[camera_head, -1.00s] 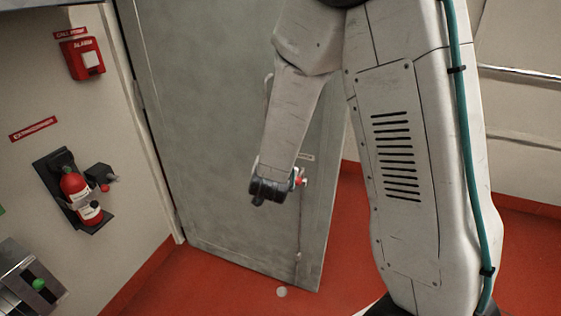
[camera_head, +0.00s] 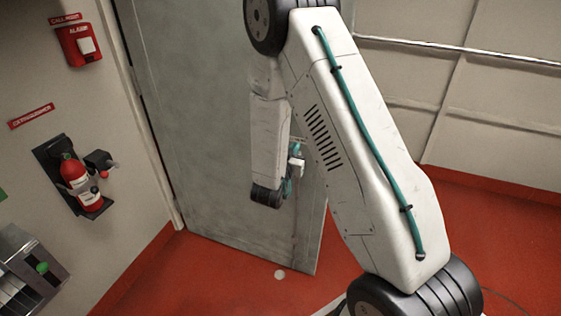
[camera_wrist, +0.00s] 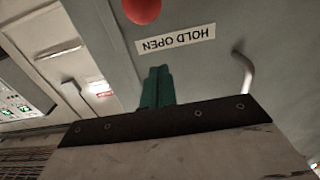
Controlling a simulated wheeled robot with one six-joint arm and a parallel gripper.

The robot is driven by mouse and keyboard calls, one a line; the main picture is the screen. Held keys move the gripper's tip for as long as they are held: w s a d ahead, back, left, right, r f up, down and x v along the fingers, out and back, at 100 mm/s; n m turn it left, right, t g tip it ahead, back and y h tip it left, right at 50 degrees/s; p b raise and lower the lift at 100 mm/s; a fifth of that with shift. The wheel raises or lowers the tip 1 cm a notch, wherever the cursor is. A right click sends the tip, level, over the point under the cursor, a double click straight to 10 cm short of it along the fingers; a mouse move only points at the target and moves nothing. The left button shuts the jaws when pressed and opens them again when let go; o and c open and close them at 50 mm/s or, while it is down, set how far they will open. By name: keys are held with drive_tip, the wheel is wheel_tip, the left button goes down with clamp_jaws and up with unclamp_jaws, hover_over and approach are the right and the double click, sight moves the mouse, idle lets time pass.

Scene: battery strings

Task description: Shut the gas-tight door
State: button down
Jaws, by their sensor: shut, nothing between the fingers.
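The grey gas-tight door (camera_head: 205,130) stands ajar in the head view, its hinge side at the left and its free edge at the right, out over the red floor. My arm hangs in front of it and hides part of its right half. In the wrist view my gripper (camera_wrist: 156,86) shows its teal fingers together and empty, close to the door face (camera_wrist: 195,75). A red knob (camera_wrist: 142,10), an upside-down "HOLD OPEN" label (camera_wrist: 176,46) and a curved metal handle (camera_wrist: 244,72) are near the fingertips. I cannot tell whether the fingers touch the door.
A red alarm box (camera_head: 78,44) and a fire extinguisher (camera_head: 80,182) are on the left wall. A panel with a green button (camera_head: 42,267) is at the lower left. A rail (camera_head: 470,48) runs along the right wall. Red floor (camera_head: 490,225) is clear at the right.

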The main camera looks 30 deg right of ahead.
sight(303, 135)
drive_tip(key=shift+x, duration=2.7)
drive_tip(key=shift+s, duration=0.1)
